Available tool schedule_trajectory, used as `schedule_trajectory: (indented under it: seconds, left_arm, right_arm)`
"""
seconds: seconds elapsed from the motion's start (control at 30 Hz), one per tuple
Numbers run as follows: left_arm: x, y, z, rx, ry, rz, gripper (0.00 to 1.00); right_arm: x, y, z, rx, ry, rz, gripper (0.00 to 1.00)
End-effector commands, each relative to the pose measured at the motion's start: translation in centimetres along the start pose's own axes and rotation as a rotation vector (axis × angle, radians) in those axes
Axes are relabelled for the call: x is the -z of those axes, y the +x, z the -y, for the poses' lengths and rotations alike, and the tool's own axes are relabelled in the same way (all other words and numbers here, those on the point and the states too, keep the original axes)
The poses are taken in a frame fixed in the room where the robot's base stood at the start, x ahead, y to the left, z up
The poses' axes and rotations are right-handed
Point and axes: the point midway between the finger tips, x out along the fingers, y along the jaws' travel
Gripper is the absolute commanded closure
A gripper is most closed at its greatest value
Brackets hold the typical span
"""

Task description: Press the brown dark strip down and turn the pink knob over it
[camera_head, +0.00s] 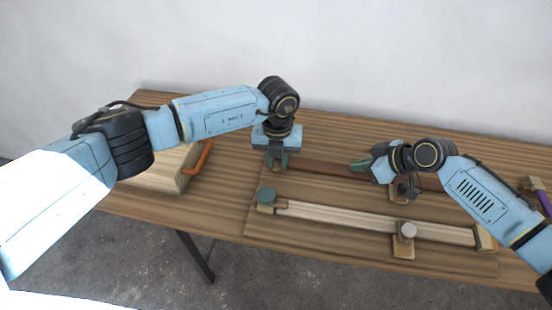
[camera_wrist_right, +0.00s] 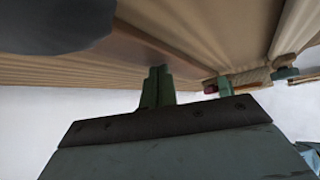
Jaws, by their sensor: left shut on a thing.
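The brown dark strip (camera_head: 325,170) lies along the back of the board, and it also shows in the right wrist view (camera_wrist_right: 150,50). My left gripper (camera_head: 277,163) is over the strip's left end, fingers down and shut. In the right wrist view a bit of the pink knob (camera_wrist_right: 211,89) shows at the left gripper's green fingers; the rest is hidden, and in the head view the gripper covers it. My right gripper (camera_head: 360,166) is at the strip's middle, its green fingers together (camera_wrist_right: 157,86) and tips at the strip; whether they touch cannot be told.
A pale strip (camera_head: 340,216) lies nearer the front, with a teal knob (camera_head: 266,195) at its left end and a grey knob (camera_head: 408,230) toward its right. A wooden box (camera_head: 165,170) with an orange handle (camera_head: 200,157) stands left. A purple-handled tool (camera_head: 543,200) lies far right.

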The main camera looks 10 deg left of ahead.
Motion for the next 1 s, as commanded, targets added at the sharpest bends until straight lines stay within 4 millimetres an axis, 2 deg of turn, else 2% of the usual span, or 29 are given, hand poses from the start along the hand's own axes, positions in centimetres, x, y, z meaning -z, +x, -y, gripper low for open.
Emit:
schedule_trajectory:
  seconds: [0.17, 0.47, 0.73, 1.0]
  left_arm:
    - [-0.1, -0.1, 0.4, 0.0, -0.14, 0.002, 1.0]
    - [-0.1, -0.1, 0.5, 0.0, -0.166, 0.002, 1.0]
    - [-0.4, -0.1, 1.2, 0.0, -0.384, 0.003, 1.0]
    - [-0.4, -0.1, 1.2, 0.0, -0.402, 0.003, 1.0]
  right_arm:
    - [-0.3, 0.0, 0.0, 0.001, 0.001, 0.007, 1.0]
    - [-0.4, 0.0, 0.0, 0.001, 0.002, 0.008, 1.0]
    - [-0.4, 0.0, 0.0, 0.001, 0.002, 0.008, 1.0]
    - [-0.4, 0.1, 0.0, 0.001, 0.002, 0.008, 1.0]
